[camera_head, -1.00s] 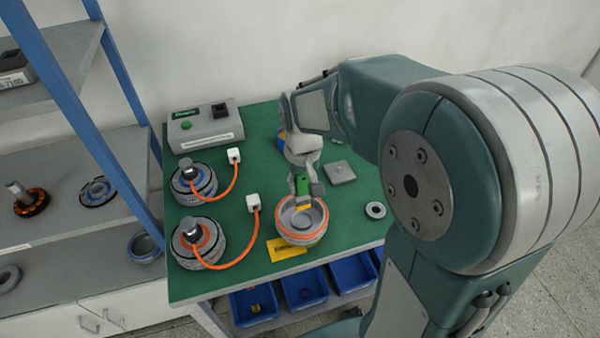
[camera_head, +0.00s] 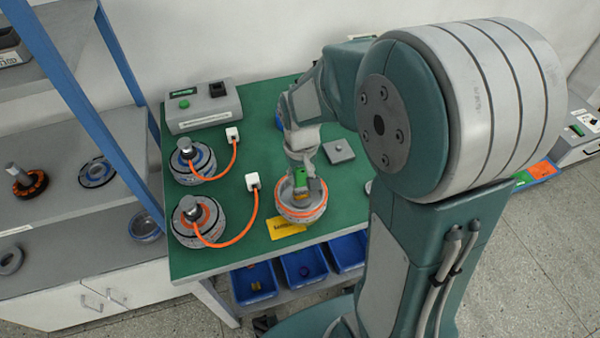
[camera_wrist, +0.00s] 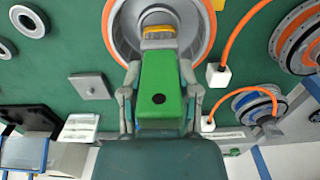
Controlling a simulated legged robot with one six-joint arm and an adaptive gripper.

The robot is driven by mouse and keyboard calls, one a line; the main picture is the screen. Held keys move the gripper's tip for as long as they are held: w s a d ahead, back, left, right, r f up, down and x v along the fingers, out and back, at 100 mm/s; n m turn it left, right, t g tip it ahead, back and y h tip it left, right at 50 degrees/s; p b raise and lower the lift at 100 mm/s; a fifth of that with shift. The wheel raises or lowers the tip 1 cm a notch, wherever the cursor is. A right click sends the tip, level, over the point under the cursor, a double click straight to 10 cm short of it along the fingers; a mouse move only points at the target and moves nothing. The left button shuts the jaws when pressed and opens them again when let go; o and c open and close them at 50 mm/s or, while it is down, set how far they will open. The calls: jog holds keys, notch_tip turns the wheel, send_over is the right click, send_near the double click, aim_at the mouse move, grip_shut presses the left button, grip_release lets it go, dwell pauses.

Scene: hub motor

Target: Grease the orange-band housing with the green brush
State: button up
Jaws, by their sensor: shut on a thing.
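The orange-band housing (camera_head: 301,207) sits on the green table near its front edge. It is a round grey bowl with an orange rim, and it also shows at the top of the wrist view (camera_wrist: 117,40). My gripper (camera_head: 302,174) is over the housing and shut on the green brush (camera_wrist: 162,88). The brush's yellow end (camera_wrist: 158,32) points into the housing's bowl. I cannot tell whether its tip touches the inner surface.
Two motor units (camera_head: 193,161) (camera_head: 198,220) with orange cables stand on the left of the table. A grey control box (camera_head: 203,107) is behind them. A yellow label (camera_head: 286,228) lies before the housing. A grey square plate (camera_head: 338,151) lies behind right. Blue bins (camera_head: 304,266) sit below the front edge.

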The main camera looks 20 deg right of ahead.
jog(key=shift+f, duration=0.5)
dwell(0.8)
jog(key=n, duration=0.4)
jog(key=m, duration=0.3)
jog(key=shift+m, duration=0.4)
jog(key=m, duration=0.4)
